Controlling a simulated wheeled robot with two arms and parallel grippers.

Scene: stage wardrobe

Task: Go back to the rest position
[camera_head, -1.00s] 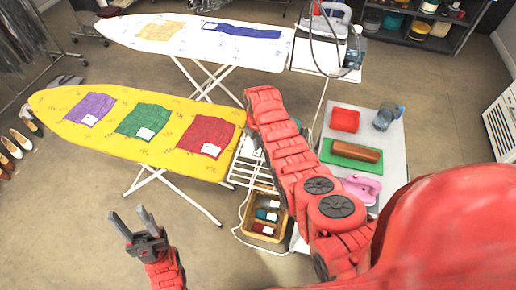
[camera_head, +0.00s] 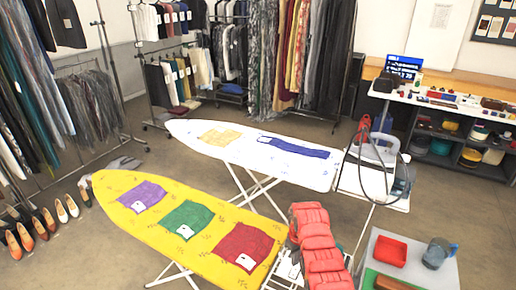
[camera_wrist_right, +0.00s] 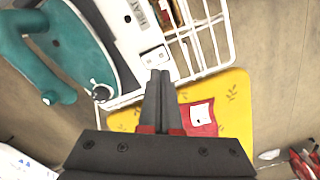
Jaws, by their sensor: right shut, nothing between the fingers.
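My right arm, red and segmented, rises from the bottom of the head view beside the right end of the yellow ironing board (camera_head: 120,190). Its gripper is hidden behind the arm there. In the right wrist view my right gripper (camera_wrist_right: 159,76) is shut, its two dark fingers together and nothing between them. Beyond its tips are a white wire rack (camera_wrist_right: 200,45) and the yellow board (camera_wrist_right: 237,105) with a red cloth (camera_wrist_right: 200,118). My left gripper is in neither current view.
A teal iron (camera_wrist_right: 75,50) stands close left of the fingers. A white ironing board (camera_head: 215,155) stands behind the yellow one. Open floor (camera_head: 60,265) lies at lower left.

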